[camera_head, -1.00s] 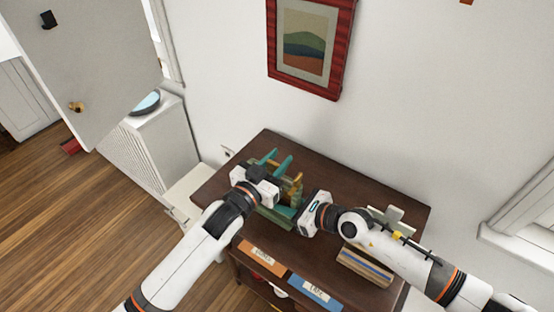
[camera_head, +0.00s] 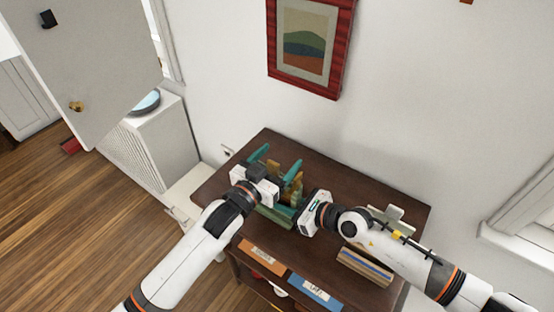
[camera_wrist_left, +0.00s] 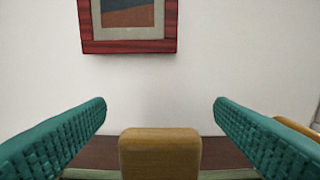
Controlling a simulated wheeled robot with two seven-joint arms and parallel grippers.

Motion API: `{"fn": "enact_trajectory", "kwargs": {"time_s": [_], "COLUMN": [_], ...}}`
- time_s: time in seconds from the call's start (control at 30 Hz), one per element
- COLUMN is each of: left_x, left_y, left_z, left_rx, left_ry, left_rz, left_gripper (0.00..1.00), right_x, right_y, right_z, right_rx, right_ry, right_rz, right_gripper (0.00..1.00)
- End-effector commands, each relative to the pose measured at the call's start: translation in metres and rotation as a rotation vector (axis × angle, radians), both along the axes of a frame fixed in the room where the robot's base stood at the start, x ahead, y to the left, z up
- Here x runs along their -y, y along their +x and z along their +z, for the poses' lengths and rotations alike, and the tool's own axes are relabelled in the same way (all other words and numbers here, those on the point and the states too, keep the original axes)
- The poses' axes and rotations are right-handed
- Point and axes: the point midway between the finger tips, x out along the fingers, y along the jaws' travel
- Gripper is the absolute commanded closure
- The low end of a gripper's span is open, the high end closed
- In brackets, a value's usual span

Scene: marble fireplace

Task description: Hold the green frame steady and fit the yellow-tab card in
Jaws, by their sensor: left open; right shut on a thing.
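The green frame (camera_head: 272,214) stands on the dark table below my left gripper, partly hidden by it; its pale green edge shows low in the left wrist view (camera_wrist_left: 95,174). My left gripper (camera_head: 280,158) is open, with its teal fingers spread on either side of the yellow-brown tab of the card (camera_wrist_left: 160,153). The tab is upright and apart from both fingers; the card below it is hidden. My right gripper (camera_head: 297,213) is shut at the right end of the green frame, its fingertips mostly hidden.
Another yellow-brown piece (camera_wrist_left: 303,124) shows beyond the right finger in the left wrist view. A box of cards or books (camera_head: 366,266) lies under my right arm. The wall is behind; the table's back right (camera_head: 345,178) is clear.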

Motion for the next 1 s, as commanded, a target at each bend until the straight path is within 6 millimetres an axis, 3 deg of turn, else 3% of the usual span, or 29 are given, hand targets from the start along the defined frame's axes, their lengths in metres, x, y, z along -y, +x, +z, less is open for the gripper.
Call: {"fn": "enact_trajectory", "kwargs": {"time_s": [1.0], "left_x": [0.000], "left_y": [0.000], "left_z": [0.058], "left_rx": [0.002], "left_ry": [0.000], "left_rz": [0.000], "left_gripper": [0.23], "right_x": [0.000], "right_y": [0.000], "right_z": [0.001], "right_rx": [0.001], "right_ry": [0.001], "right_rz": [-0.001], "right_gripper": [1.00]}}
